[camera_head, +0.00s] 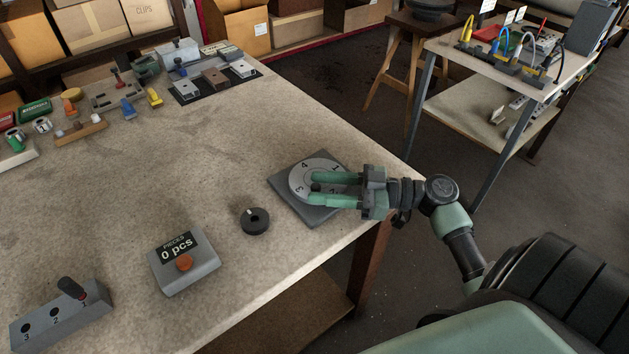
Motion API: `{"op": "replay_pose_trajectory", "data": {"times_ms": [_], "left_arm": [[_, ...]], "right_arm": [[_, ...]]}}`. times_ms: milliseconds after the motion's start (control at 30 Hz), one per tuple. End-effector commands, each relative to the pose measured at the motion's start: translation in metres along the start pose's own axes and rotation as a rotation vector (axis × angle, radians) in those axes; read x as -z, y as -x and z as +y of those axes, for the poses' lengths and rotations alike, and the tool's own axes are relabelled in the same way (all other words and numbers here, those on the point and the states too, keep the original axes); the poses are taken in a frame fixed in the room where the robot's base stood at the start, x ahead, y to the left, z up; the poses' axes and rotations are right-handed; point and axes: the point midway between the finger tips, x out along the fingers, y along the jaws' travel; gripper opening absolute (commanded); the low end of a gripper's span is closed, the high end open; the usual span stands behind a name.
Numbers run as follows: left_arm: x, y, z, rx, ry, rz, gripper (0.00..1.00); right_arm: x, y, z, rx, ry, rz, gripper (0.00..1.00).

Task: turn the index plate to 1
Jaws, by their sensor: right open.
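The index plate (301,178) is a round grey disc on a square dark grey base (318,215), near the table's right edge. The numbers 4, 5 and 1 show on it: 4 at the far side, 5 at the left, 1 at the right. My right gripper (315,182) reaches in from the right over the disc, its green fingers pointing left and apart. A small dark part shows at the fingertips; I cannot tell whether they touch it. The fingers hide the disc's middle and near right side. My left gripper is not in view.
A black knob (255,221) with a pale mark lies left of the plate. A grey counter box (184,263) reads "0 pcs". A lever box (60,315) numbered 1 to 3 stands front left. Tools and parts crowd the back; the table's middle is clear.

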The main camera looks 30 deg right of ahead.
Motion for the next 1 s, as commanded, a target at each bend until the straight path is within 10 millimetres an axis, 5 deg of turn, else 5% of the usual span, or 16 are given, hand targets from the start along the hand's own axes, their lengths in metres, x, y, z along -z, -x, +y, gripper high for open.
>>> {"op": "replay_pose_trajectory", "data": {"times_ms": [433,600,1000], "left_arm": [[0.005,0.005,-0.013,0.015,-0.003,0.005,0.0],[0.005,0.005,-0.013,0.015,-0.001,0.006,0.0],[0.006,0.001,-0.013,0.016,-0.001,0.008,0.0]], "right_arm": [[-0.001,-0.016,0.0,-0.001,0.0,0.0,0.41],[-0.001,-0.016,0.0,-0.001,0.0,0.0,0.0],[-0.001,-0.019,-0.001,-0.057,-0.001,0.002,0.0]]}}
